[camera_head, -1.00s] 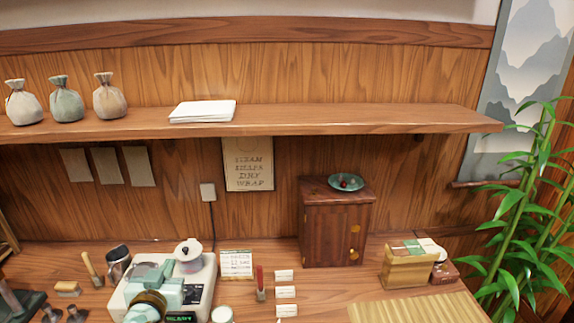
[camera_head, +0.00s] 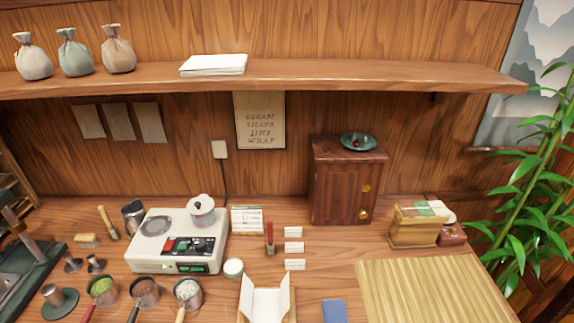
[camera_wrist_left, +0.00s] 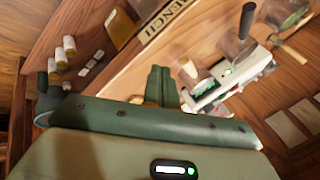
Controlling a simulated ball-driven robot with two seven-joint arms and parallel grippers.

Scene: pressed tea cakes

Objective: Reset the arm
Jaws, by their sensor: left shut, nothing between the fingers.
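My left gripper (camera_wrist_left: 161,86) shows only in the left wrist view, where its green fingers are together and hold nothing. Its body fills the lower part of that view. The head view shows neither of my grippers. My right gripper is in no view.
Scoops, a white wrapper (camera_head: 265,299) and a bamboo mat (camera_head: 425,292) lie in front. A cabinet (camera_head: 345,183) stands behind, below a shelf (camera_head: 330,76).

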